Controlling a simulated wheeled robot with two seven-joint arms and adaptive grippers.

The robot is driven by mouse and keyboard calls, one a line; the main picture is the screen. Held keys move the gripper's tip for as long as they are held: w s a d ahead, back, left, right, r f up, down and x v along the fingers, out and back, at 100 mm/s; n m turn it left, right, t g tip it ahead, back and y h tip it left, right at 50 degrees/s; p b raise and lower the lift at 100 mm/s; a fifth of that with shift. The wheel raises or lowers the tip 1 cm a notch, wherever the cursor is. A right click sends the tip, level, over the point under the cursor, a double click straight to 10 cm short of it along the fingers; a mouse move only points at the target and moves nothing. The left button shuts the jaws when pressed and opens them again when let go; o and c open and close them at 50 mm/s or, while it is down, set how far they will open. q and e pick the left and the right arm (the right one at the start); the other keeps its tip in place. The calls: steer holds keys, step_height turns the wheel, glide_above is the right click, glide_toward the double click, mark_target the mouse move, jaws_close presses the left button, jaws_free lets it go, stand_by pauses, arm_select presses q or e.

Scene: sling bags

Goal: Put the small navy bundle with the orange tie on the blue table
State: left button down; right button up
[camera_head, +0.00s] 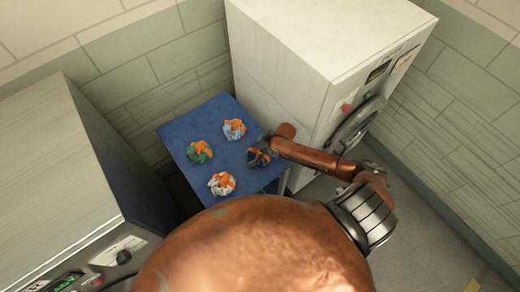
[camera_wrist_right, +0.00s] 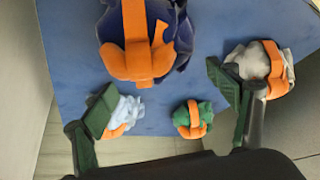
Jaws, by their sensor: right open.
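The navy bundle with the orange tie (camera_head: 257,158) is on the blue table (camera_head: 190,126), near its right edge in the head view. It shows large at the top of the right wrist view (camera_wrist_right: 180,50), against the blue tabletop (camera_wrist_right: 70,50), and its upper part is cut off there. My right gripper (camera_head: 264,149) is over the table beside the bundle and partly hides it in the head view. In the right wrist view its fingers (camera_wrist_right: 160,82) are spread wide with nothing between them, and the bundle lies beyond the tips. My left gripper is not in view.
Light-blue (camera_head: 235,130), green (camera_head: 199,151) and whitish (camera_head: 221,184) bundles, all with orange ties, also lie on the table. A white machine (camera_head: 325,40) with a round door stands close at the right. A grey-topped machine (camera_head: 50,160) stands at the left.

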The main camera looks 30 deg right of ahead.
steer(key=v, duration=0.7)
steer(key=shift+s+d+r, duration=0.1)
steer(key=shift+r, duration=0.2)
